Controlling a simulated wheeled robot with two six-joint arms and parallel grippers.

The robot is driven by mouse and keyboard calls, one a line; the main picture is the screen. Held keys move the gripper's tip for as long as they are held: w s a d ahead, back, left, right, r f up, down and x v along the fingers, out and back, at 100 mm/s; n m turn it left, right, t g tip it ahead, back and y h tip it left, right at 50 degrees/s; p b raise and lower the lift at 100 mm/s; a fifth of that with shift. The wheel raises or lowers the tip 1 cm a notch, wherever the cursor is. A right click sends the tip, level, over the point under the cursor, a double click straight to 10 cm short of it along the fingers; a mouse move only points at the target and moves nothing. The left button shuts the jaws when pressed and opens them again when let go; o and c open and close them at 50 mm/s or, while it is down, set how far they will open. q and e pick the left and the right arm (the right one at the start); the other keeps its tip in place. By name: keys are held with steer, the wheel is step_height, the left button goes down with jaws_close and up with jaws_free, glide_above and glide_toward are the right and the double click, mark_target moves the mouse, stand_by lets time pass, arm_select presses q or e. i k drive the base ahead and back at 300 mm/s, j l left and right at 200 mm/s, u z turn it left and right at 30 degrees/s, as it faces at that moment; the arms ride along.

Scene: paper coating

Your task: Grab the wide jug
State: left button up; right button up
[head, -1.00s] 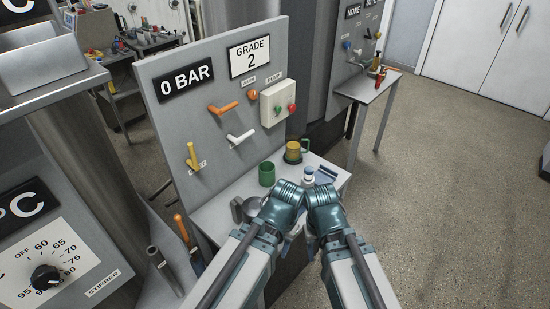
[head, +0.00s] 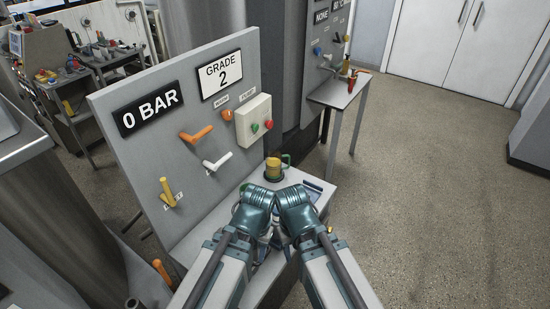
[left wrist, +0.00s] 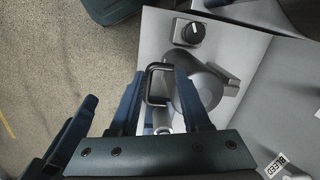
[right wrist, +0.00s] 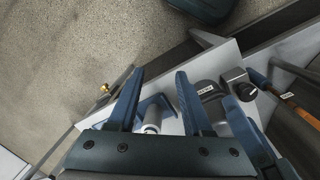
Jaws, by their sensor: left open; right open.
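The wide jug looks like the round grey vessel (left wrist: 207,95) with a dark loop handle and a spout, on the bench in the left wrist view. My left gripper (left wrist: 158,85) is open, its fingers on either side of the handle, with the nearer finger over the jug's edge; I cannot tell whether they touch it. My right gripper (right wrist: 157,82) is open above a small white bottle (right wrist: 152,124), with nothing clearly held. In the head view my wrists hide the jug and both sets of fingertips.
The upright panel (head: 150,150) with levers and signs rises on the left. A black knob (left wrist: 192,33) lies beyond the jug. My two grippers are close together. Open floor (head: 430,170) lies to the right.

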mark_target(278, 164)
steer(key=k, duration=0.45)
steer(key=l+u, duration=0.1)
steer(key=u, duration=0.35)
steer(key=l+u, duration=0.1)
steer(key=u, duration=0.3)
steer(key=l+u, duration=0.1)
steer(key=u, duration=0.35)
steer(key=k+l+u, duration=0.1)
steer(key=l+u, duration=0.15)
steer(key=l, duration=0.2)
steer(key=k+l+u, duration=0.1)
steer(key=l+u, duration=0.15)
steer(key=l, duration=0.2)
steer(key=k+l+u, duration=0.25)
steer(key=l, duration=0.15)
steer(key=k+l+u, duration=0.1)
steer(key=l+u, duration=0.15)
steer(key=l, duration=0.15)
steer(key=k+l, duration=0.2)
steer(key=l, duration=0.15)
steer(key=k+l, duration=0.2)
steer(key=l, duration=0.15)
steer(key=k+l, duration=0.2)
steer(key=l, duration=0.15)
